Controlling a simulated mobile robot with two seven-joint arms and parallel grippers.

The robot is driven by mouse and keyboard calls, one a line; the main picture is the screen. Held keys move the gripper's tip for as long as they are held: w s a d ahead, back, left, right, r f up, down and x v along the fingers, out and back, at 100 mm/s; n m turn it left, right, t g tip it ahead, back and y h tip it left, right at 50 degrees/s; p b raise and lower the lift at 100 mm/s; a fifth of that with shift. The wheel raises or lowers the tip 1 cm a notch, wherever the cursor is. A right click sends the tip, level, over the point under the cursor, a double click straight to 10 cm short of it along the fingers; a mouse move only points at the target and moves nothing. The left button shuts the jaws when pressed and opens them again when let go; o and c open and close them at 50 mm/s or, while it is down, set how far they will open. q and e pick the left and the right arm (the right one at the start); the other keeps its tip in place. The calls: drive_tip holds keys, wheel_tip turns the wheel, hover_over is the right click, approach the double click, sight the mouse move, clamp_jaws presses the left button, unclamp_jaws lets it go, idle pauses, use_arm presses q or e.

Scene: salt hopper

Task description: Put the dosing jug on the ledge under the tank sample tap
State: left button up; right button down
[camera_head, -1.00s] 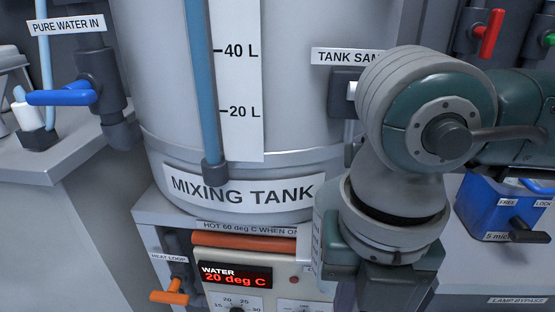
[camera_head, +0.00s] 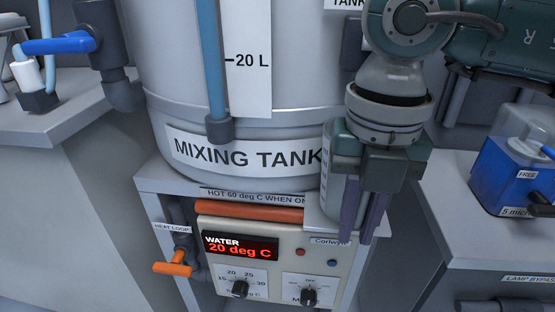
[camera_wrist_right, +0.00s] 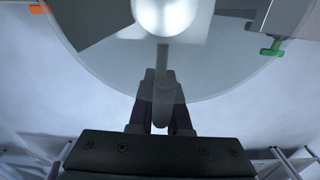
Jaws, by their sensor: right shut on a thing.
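The dosing jug (camera_head: 341,190) is a clear, upright jug with printed marks, in front of the right side of the mixing tank. My right gripper (camera_head: 363,222) points down at its right side, shut on the jug's handle. The right wrist view shows the handle (camera_wrist_right: 163,95) between the fingers and the jug's wide round outline beyond. A grey ledge (camera_head: 313,217) shows at the jug's base; I cannot tell whether the jug touches it. The sample tap's label (camera_head: 347,3) is at the top edge; my arm hides the tap in the head view. My left gripper is out of view.
The mixing tank (camera_head: 290,120) stands close behind the jug. Below is the heater panel (camera_head: 270,272) with two knobs and an orange heat-loop handle (camera_head: 172,268). A blue filter unit (camera_head: 505,175) sits on the right counter. A blue-handled valve (camera_head: 58,46) is at left.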

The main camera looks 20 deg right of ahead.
drive_tip(key=shift+w+f, duration=0.1)
drive_tip(key=shift+f, duration=0.05)
drive_tip(key=c, duration=0.8)
unclamp_jaws()
